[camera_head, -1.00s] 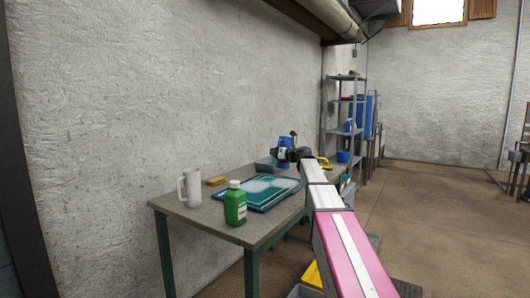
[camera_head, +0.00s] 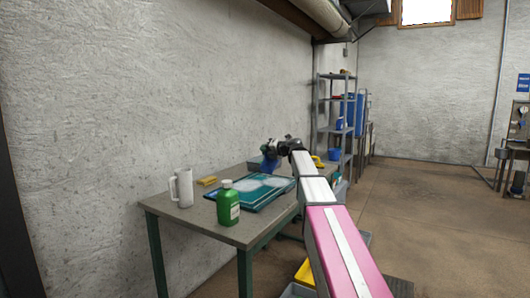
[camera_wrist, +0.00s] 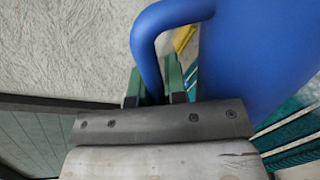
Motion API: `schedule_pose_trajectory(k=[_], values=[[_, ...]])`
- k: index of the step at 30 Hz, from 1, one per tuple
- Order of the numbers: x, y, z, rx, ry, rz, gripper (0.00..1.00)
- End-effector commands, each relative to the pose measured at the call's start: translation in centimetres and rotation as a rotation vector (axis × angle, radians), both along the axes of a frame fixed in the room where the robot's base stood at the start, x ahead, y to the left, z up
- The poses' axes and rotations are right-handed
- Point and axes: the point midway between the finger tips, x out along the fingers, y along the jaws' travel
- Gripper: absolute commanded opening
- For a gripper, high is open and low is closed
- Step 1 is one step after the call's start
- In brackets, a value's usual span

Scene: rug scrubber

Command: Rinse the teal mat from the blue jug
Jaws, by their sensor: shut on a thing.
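The teal mat (camera_head: 232,194) lies flat on the table, with a pale whitish patch over its middle. The blue jug (camera_head: 268,164) is at the mat's far end, partly hidden by my arm. It looks tilted and low over the mat; whether water comes out cannot be seen. In the wrist view the jug (camera_wrist: 255,50) fills the upper right, its handle looping to the left. My gripper (camera_wrist: 160,88) is shut on that handle, with green fingers on both sides. Teal ridges of the mat show at the right edge.
The grey table (camera_head: 180,215) also holds a white mug-like pitcher (camera_head: 181,188), a green bottle (camera_head: 228,204) and a yellow block (camera_head: 207,181) near the wall. Shelves (camera_head: 335,115) stand beyond. The floor (camera_head: 430,210) to the right is open.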

Motion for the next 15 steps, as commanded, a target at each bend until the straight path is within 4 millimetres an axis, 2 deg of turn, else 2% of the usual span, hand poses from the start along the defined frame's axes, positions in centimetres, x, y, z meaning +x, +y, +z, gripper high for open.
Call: schedule_pose_trajectory(k=[15], values=[[0.03,-0.05,0.11,0.03,0.041,0.0,0.0]])
